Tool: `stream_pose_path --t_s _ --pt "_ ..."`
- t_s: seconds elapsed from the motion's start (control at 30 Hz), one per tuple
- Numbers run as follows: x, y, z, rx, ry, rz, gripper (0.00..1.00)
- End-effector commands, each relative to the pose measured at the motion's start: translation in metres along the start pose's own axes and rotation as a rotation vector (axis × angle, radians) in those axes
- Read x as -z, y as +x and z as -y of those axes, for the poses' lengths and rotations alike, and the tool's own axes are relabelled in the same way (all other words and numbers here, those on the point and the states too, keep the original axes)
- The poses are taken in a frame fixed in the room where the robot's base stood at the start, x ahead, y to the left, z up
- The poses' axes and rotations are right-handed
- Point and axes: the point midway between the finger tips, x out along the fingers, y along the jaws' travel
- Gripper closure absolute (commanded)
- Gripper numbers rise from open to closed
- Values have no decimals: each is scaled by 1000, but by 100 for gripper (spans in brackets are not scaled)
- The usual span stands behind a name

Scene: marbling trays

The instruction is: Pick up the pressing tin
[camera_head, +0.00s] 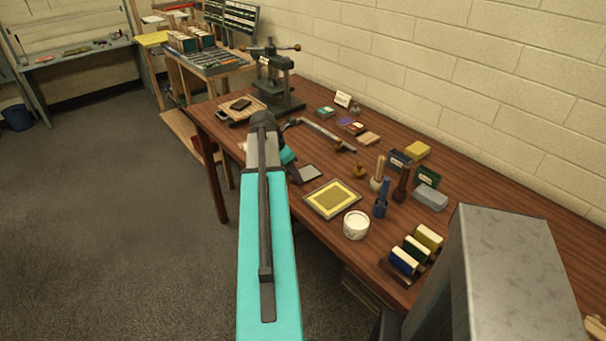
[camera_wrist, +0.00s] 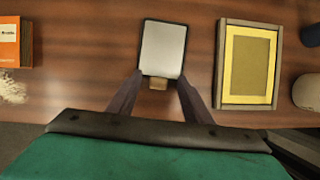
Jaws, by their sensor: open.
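The pressing tin (camera_wrist: 162,50) appears to be the flat, pale grey rectangular piece with a dark rim and a small brown tab at its near edge. It lies on the wooden table and also shows in the head view (camera_head: 309,173). My gripper (camera_wrist: 158,80) is open, with one dark finger on each side of the tin's near end and the brown tab between them. I cannot tell whether the fingers touch it. In the head view my arm hides most of the gripper.
A wooden-framed yellow panel (camera_wrist: 221,62) lies just right of the tin. An orange box (camera_wrist: 10,42) and a pale crumbly heap (camera_wrist: 12,88) are at left. A white tub (camera_head: 356,226) and brush holders stand further right. Bare wood separates the tin from the box.

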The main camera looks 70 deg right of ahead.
Motion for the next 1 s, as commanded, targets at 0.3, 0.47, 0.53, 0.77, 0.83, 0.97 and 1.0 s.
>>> stream_pose_path --t_s 0.3,0.47,0.53,0.77,0.83,0.97,1.0 --pt "0 0 0 0 0 0 55" --pt "0 0 0 0 0 0 75" --pt "0 0 0 0 0 0 87" --pt "0 -1 0 0 -1 0 100" --pt "0 -1 0 0 -1 0 100" --pt "0 -2 0 -1 -1 1 100" --pt "-1 -3 0 -1 -1 1 100"
